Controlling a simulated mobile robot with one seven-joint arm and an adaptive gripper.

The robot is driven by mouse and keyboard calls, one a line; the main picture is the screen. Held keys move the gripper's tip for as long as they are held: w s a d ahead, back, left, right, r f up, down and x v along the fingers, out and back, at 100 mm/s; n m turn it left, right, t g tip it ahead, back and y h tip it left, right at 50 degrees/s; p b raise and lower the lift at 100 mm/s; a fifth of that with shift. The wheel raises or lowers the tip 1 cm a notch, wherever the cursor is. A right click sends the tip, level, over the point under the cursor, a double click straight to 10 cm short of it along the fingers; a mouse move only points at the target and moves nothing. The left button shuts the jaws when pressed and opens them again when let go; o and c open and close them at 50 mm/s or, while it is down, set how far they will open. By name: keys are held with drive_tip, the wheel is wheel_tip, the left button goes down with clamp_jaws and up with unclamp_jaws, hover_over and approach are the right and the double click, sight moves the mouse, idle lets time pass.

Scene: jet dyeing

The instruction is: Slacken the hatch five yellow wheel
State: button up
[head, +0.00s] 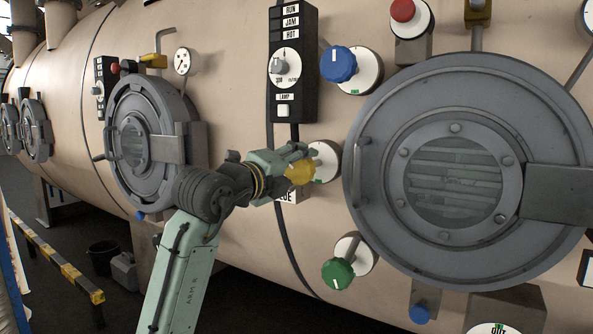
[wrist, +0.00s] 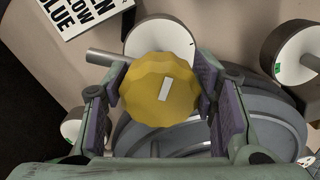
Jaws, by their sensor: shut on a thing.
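The yellow wheel (head: 299,172) sits on a white round dial plate (head: 327,161), left of the large round hatch (head: 455,170) in the head view. In the wrist view the yellow wheel (wrist: 160,88) is scalloped, with a pale mark on its face, and its white plate (wrist: 160,36) shows behind it. My gripper (head: 292,160) is at the wheel, and in the wrist view its two fingers (wrist: 161,98) stand on the left and right of the wheel, shut on it. The plate's scale is partly hidden.
A blue wheel (head: 338,64) is above and a green wheel (head: 338,273) below, both close by. A black switch panel (head: 292,70) is at upper left. The hatch handle (head: 361,172) stands just right of the yellow wheel's plate. A sign (wrist: 85,14) is near the wheel.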

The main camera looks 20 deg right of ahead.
drive_tip(key=m, duration=0.5)
drive_tip(key=shift+s+d+m, duration=0.15)
drive_tip(key=shift+m, duration=0.25)
drive_tip(key=shift+s+d+m, duration=0.1)
drive_tip(key=shift+m, duration=2.1)
drive_tip(key=o, duration=1.2)
drive_tip(key=shift+r, duration=0.15)
drive_tip(key=shift+c, duration=0.2)
drive_tip(key=v, duration=1.2)
